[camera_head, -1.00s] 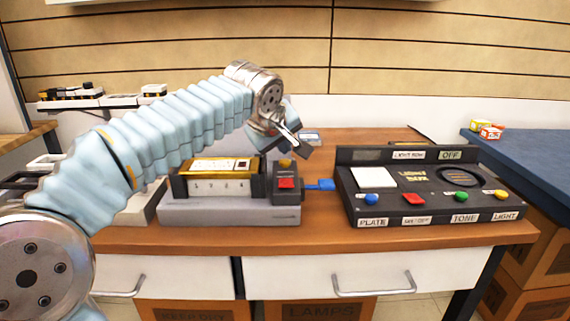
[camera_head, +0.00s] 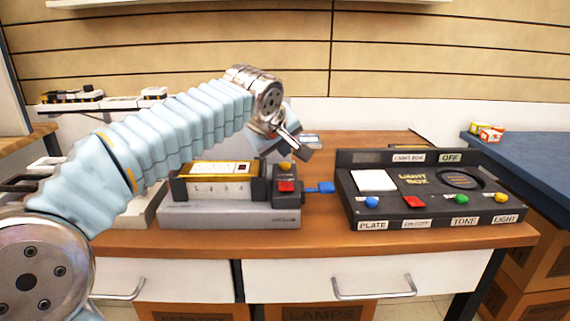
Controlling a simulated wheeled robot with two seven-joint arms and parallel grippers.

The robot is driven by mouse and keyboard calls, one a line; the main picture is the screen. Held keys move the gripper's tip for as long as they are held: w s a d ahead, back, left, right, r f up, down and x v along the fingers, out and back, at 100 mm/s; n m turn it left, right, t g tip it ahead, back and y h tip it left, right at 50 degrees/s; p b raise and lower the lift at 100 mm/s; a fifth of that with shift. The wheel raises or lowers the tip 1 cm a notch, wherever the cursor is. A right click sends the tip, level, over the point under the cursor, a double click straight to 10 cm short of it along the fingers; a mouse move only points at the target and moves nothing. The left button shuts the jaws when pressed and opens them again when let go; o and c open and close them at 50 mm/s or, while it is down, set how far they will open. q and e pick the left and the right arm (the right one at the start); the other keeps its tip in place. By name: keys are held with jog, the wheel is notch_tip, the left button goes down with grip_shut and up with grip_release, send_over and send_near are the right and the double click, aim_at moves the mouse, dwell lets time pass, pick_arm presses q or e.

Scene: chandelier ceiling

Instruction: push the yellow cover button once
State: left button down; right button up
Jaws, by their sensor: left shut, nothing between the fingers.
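A yellow button (camera_head: 285,165) sits at the back of the dark control block on the right end of a grey device (camera_head: 230,215), behind a red button (camera_head: 287,187). A gold cover (camera_head: 212,168) with a white panel lies on the device's left part. My left gripper (camera_head: 303,152) is shut and empty, its tips pointing down and right. In the picture it is just above and right of the yellow button; I cannot tell the gap in depth. The right gripper is not in view.
A black light box (camera_head: 430,195) with blue, red, green and yellow buttons stands to the right on the wooden table (camera_head: 330,238). A blue connector (camera_head: 320,186) sits between the devices. White trays are at left, partly behind my arm. Small boxes (camera_head: 487,133) lie on the blue counter.

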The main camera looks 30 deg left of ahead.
aim_at(283, 165)
pick_arm(q)
jog(key=shift+f, duration=0.1)
dwell(0.7)
jog(key=shift+f+b, duration=0.35)
jog(key=shift+b, duration=0.05)
jog(key=shift+f+b, duration=0.5)
dwell(0.6)
jog(key=shift+r, duration=0.1)
jog(key=shift+r+p, duration=0.8)
jog(key=shift+r, duration=0.05)
notch_tip(283, 165, up, 3)
jog(key=shift+f+p, duration=0.15)
jog(key=shift+p, duration=1)
jog(key=shift+r+p, duration=0.65)
jog(key=shift+r, duration=0.5)
